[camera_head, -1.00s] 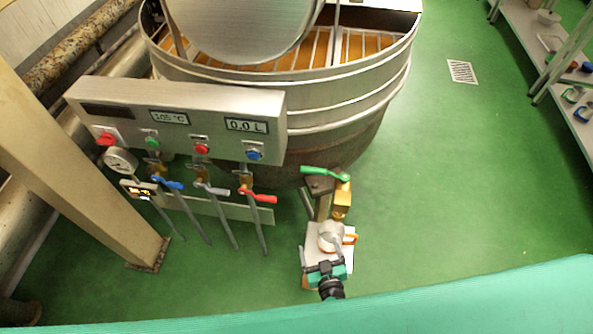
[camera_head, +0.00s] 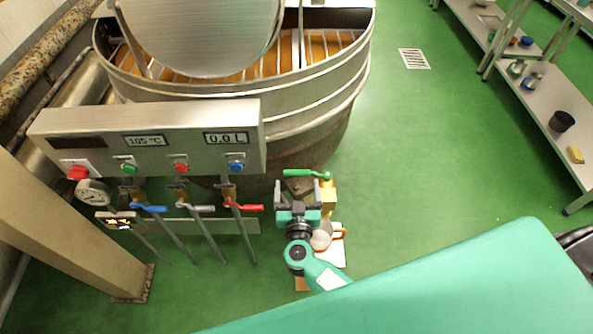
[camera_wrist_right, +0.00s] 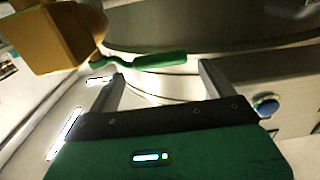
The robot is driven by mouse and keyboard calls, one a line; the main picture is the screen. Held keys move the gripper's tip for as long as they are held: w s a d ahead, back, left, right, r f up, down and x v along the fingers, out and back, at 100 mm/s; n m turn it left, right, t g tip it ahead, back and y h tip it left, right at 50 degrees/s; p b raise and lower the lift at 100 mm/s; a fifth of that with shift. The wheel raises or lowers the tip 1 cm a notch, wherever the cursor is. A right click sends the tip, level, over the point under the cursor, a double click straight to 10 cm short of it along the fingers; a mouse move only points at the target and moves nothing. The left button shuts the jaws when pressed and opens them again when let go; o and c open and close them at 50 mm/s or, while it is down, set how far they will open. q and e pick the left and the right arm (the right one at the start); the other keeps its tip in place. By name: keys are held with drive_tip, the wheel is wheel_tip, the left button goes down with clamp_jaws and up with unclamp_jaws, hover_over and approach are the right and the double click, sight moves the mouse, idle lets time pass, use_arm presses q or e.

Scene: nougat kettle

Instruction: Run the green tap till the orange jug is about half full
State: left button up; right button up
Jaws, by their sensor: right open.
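The green tap's handle (camera_head: 307,174) lies roughly level, pointing left from its brass body (camera_head: 329,196). In the right wrist view the green handle (camera_wrist_right: 152,60) crosses just beyond the fingertips, and the brass body (camera_wrist_right: 55,38) is at upper left. My right gripper (camera_head: 298,191) is open and empty, close in front of the handle; its fingers also show in the wrist view (camera_wrist_right: 160,80). I cannot tell if they touch it. The pale jug with an orange handle (camera_head: 339,234) stands under the tap, partly hidden by my wrist. Its fill level cannot be seen. My left gripper is not in view.
A control panel (camera_head: 150,150) reading 0.0 L stands at left, above blue, grey and red levers (camera_head: 243,207). The big kettle (camera_head: 300,120) is behind the tap. A shelf (camera_head: 545,100) with small items is at right. The green floor between is clear.

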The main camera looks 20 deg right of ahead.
sight(297, 175)
drive_tip(key=shift+x, duration=2.75)
drive_tip(key=shift+c, duration=0.5)
drive_tip(key=c, duration=1.3)
